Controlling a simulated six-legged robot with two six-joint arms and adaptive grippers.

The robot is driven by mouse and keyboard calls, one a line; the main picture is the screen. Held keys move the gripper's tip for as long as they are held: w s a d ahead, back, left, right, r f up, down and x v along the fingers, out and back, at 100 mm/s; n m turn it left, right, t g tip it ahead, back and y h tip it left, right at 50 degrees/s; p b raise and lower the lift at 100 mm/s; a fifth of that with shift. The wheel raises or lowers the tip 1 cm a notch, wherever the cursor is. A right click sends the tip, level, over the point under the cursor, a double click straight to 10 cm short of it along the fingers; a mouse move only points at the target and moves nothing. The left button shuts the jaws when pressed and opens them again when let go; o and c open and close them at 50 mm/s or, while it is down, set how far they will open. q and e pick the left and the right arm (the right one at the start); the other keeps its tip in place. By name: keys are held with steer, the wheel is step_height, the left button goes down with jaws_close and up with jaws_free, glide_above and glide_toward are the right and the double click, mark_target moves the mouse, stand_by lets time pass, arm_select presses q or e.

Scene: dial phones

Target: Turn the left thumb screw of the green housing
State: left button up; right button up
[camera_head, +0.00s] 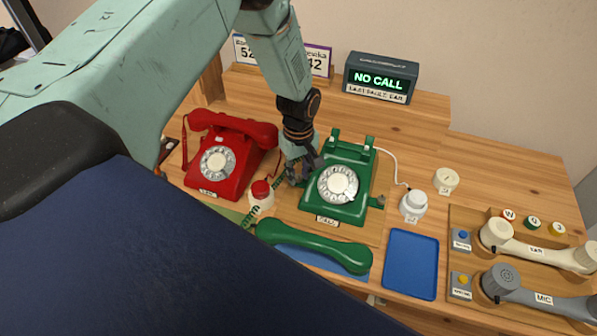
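The green phone housing (354,207) stands on the wooden desk with its white dial (338,184) facing up. Its handset is off the cradle. A small thumb screw (380,201) shows at its right side. The left thumb screw is hidden behind my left gripper. My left gripper (298,175) reaches down from above to the left side of the housing, its fingertips close against that side. I cannot tell whether the fingers are open or shut on the screw. My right gripper is not in view.
The green handset (313,243) lies in front. A blue tray (411,264) is empty. A wooden tray (462,215) holds white and grey handsets. A sign (380,77) reads "NO CALL".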

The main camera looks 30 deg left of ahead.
mark_target(298, 175)
arm_select(q)
steer(key=shift+o, duration=1.2)
steer(key=shift+r, duration=0.1)
steer(key=shift+r, duration=3.9)
steer(key=n, duration=0.1)
steer(key=n+b, duration=0.1)
steer(key=shift+f+n+b, duration=0.25)
steer(key=shift+n+b, duration=0.05)
steer(key=n+b, duration=0.1)
steer(key=n, duration=0.2)
steer(key=shift+a, duration=0.1)
steer(key=shift+f, duration=0.1)
step_height(298, 175, down, 8)
steer(key=shift+r+b, duration=0.25)
steer(key=shift+b, duration=0.3)
